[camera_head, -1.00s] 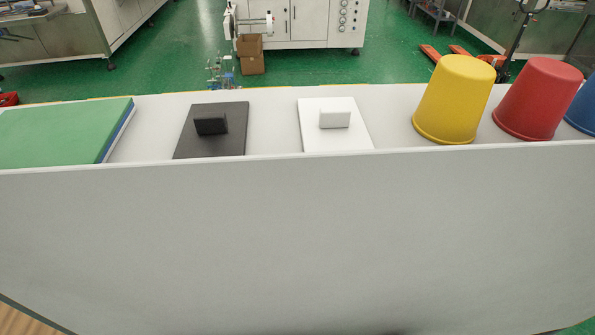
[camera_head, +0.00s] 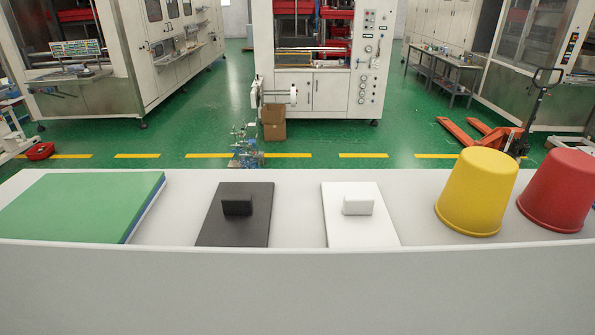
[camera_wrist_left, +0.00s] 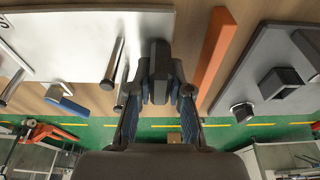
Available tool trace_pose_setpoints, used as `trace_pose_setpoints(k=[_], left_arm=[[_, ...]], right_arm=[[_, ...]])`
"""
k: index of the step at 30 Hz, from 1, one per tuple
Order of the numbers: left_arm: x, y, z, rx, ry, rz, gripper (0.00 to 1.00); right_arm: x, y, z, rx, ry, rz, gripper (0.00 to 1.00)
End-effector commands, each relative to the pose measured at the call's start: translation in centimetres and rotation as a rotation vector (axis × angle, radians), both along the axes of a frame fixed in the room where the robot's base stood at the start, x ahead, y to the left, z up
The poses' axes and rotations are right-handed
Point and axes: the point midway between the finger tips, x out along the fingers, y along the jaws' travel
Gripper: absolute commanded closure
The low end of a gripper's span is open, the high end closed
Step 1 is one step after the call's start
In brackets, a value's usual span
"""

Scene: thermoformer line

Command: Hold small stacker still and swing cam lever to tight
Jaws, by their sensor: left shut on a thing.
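In the left wrist view my left gripper (camera_wrist_left: 159,92) has its blue-padded fingers closed around a dark grey part (camera_wrist_left: 159,58), with the fingers at its sides. The fingers cover part of it, and I cannot tell whether it belongs to the small stacker. An orange bar (camera_wrist_left: 216,48) slants close to the right of the gripper. A blue bar (camera_wrist_left: 67,105) lies at the left. I cannot tell which bar, if either, is the cam lever. The head view shows neither gripper. My right gripper is out of view.
The wrist view shows a white plate (camera_wrist_left: 70,40) with metal posts and a grey plate (camera_wrist_left: 265,50) with dark blocks. In the head view, a pale ledge (camera_head: 295,205) carries a green slab (camera_head: 80,205), black and white plates with blocks, and yellow (camera_head: 478,195) and red buckets.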

Motion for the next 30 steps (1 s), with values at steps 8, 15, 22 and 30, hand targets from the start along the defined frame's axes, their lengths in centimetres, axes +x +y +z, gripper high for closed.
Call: trace_pose_setpoints(k=[8, 15, 22, 30], left_arm=[[0.0, 0.0, 0.0, 0.0, 0.001, 0.0, 1.0], [0.0, 0.0, 0.0, 0.0, 0.0, 0.0, 0.52], [0.0, 0.0, 0.3, -0.001, -0.002, 0.0, 0.52], [-0.9, 0.0, 4.5, -0.002, -0.005, 0.0, 0.52]], right_arm=[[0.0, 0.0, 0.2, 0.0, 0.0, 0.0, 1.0], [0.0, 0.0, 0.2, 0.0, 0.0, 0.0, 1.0], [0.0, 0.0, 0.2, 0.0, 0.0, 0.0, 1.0], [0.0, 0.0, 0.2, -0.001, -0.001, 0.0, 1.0]])
